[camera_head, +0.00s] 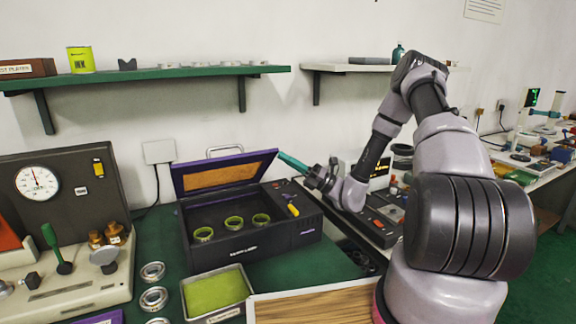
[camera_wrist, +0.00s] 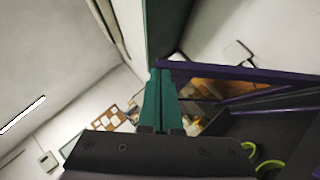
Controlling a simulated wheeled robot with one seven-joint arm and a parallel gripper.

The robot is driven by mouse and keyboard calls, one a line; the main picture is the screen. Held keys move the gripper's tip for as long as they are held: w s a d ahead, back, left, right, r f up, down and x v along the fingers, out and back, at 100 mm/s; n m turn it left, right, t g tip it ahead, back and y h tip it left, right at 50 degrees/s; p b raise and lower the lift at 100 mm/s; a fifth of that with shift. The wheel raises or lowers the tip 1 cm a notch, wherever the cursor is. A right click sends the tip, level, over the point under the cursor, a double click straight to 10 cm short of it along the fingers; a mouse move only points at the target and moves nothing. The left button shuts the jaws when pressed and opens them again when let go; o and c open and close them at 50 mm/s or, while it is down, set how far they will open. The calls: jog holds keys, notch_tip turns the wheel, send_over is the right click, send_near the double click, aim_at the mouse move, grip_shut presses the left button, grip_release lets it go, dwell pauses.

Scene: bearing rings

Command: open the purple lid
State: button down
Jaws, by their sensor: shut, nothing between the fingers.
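The purple lid (camera_head: 222,176) stands raised and tilted above the black box (camera_head: 262,244), with its amber inner panel showing. My gripper (camera_head: 283,155) has teal fingers, shut and empty, with their tips at the upper right corner of the lid; I cannot tell whether they touch it. In the wrist view the shut fingers (camera_wrist: 160,74) reach to the lid's purple edge (camera_wrist: 250,73). Several yellow-green rings (camera_head: 233,223) are inside the open box.
A metal tray with a green floor (camera_head: 217,292) and a wooden board (camera_head: 315,306) lie in front of the box. Silver rings (camera_head: 153,271) lie on the left. A dial gauge unit (camera_head: 38,182) stands at far left. A green shelf (camera_head: 150,75) hangs above.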

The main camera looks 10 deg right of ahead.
jog(key=w+a+r+m+h, duration=0.1)
jog(key=w+a+r+m, duration=0.1)
jog(key=w, duration=0.4)
jog(key=w+a+r+m+t+h, duration=0.1)
jog(key=w+r+m+h, duration=0.1)
jog(key=w+r, duration=0.3)
jog(key=w+a+r+m+h, duration=0.2)
jog(key=w+r+m, duration=0.1)
jog(key=w, duration=0.5)
jog(key=shift+w+a+r, duration=0.25)
jog(key=shift+a+r, duration=0.1)
jog(key=shift+r, duration=0.05)
jog(key=shift+d, duration=0.1)
